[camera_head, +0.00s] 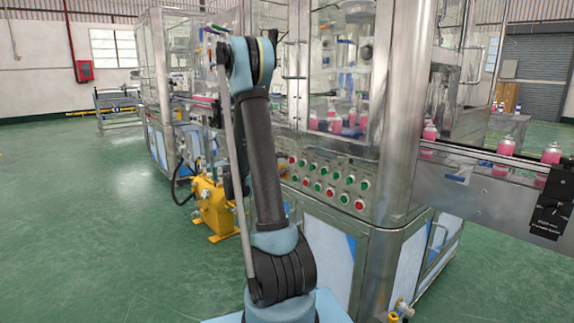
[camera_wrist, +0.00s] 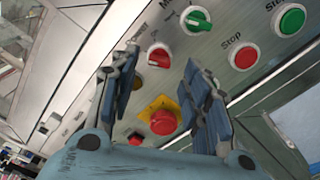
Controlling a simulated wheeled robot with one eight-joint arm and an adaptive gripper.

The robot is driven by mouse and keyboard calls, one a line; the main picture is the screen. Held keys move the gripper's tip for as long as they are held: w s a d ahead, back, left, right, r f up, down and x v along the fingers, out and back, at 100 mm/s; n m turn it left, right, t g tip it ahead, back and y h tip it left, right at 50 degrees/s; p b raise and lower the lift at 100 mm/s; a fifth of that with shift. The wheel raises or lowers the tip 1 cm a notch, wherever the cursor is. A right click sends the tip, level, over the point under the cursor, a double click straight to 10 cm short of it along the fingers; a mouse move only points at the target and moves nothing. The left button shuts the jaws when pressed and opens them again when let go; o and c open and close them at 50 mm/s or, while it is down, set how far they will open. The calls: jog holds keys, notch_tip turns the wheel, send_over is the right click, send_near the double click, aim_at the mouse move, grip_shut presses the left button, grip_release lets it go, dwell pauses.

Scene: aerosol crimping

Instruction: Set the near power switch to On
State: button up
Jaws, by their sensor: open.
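In the wrist view, my gripper (camera_wrist: 161,62) is open, with its two blue-grey fingers apart and nothing held between them. It faces a tilted metal control panel (camera_wrist: 220,60). A red rotary knob (camera_wrist: 159,54) with a white mark shows between the fingertips. A green rotary knob (camera_wrist: 196,19) sits just above and right of it. I cannot read a power label, so which knob is the near power switch is unclear. In the head view, the panel (camera_head: 325,180) is partly hidden behind my arm, and my gripper is not clearly visible there.
A red emergency button (camera_wrist: 163,121) on a yellow plate lies low between the fingers. A red Stop button (camera_wrist: 244,57) and a green button (camera_wrist: 290,19) are at right. In the head view, a conveyor (camera_head: 480,180) carries pink cans; green floor (camera_head: 90,220) is clear at left.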

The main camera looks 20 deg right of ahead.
aim_at(291, 160)
jog(key=shift+x, duration=1.8)
grip_shut()
